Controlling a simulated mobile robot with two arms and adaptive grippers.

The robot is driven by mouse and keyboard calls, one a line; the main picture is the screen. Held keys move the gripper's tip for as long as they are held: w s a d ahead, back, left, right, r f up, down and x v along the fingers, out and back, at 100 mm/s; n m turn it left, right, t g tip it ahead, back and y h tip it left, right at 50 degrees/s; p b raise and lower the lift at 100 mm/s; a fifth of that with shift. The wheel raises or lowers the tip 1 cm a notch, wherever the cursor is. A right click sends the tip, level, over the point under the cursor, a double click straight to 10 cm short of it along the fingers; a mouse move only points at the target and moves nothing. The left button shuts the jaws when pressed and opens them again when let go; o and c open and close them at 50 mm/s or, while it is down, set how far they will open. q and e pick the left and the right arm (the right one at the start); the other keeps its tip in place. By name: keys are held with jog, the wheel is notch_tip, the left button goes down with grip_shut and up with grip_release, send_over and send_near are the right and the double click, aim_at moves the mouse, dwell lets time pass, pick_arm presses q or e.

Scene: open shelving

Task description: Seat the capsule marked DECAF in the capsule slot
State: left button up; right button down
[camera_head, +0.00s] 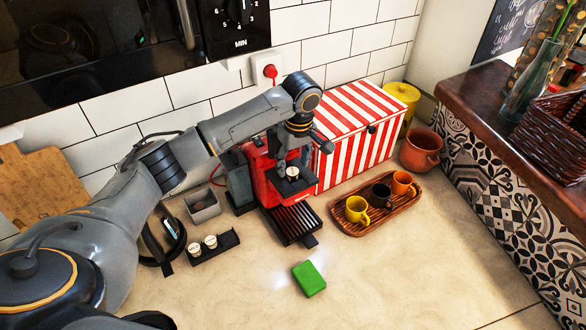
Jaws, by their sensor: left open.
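The red coffee machine (258,172) stands against the wall. A white-topped capsule (292,173) sits at its front, at a dark projecting part (294,186) that appears to be the capsule slot. I cannot tell whether it is fully seated, and its marking is too small to read. My left gripper (295,160) is open, pointing down just above this capsule; its fingers partly hide the machine's front. Two more white-topped capsules, one left (195,249) and one right (210,241), stand in a black holder (229,239). My right gripper is not in view.
A wooden tray (347,229) holds yellow, black and orange cups. A red-and-white striped box (356,135) stands right of the machine. A green sponge (309,279) lies in front. A grey container (203,206) stands left. The front right counter is clear.

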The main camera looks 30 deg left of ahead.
aim_at(295, 174)
pick_arm(q)
jog(key=r, duration=0.1)
jog(key=r+b, duration=0.1)
jog(key=r, duration=0.3)
jog(key=shift+s+d+b, duration=0.15)
jog(key=shift+d+b, duration=0.15)
jog(key=shift+d, duration=0.05)
jog(key=shift+r, duration=0.3)
